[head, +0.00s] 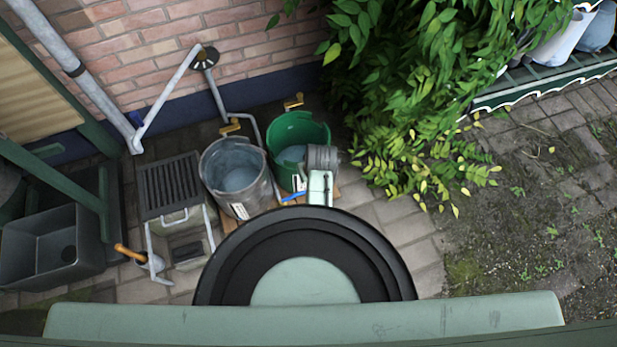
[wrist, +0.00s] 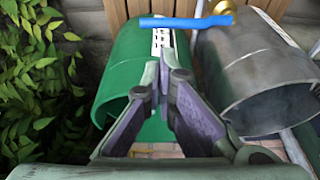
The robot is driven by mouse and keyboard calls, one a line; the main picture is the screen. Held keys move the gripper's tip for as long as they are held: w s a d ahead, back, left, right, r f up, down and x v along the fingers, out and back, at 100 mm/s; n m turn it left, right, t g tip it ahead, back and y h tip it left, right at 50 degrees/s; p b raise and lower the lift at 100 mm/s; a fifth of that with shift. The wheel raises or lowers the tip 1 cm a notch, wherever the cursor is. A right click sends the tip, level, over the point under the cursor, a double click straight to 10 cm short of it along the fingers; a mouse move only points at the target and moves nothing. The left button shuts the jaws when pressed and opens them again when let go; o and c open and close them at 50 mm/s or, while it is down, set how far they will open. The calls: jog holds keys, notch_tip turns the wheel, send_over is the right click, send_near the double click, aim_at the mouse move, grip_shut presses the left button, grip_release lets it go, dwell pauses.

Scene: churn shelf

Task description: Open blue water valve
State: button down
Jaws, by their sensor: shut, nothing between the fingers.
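The blue valve handle (wrist: 187,22) is a straight bar that lies nearly level near the top of the wrist view. In the head view a small part of the blue handle (head: 293,197) shows in front of the green tub, beside my arm. My gripper (wrist: 169,58) is shut and empty. Its fingertips show just below the handle in the wrist view, with a visible gap.
A green tub (head: 300,132) and a grey metal bucket (head: 240,177) stand side by side by the brick wall, with brass spouts (head: 230,126) above. A slatted crate (head: 170,185) is left of them. Leafy branches (head: 410,90) hang close on the right.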

aim_at(299, 195)
jog(key=d+x, duration=0.1)
jog(key=x, duration=0.7)
jog(key=shift+a+f+b, duration=0.3)
jog(key=shift+a+f, duration=0.1)
jog(key=shift+a, duration=0.1)
jog(key=shift+r, duration=0.1)
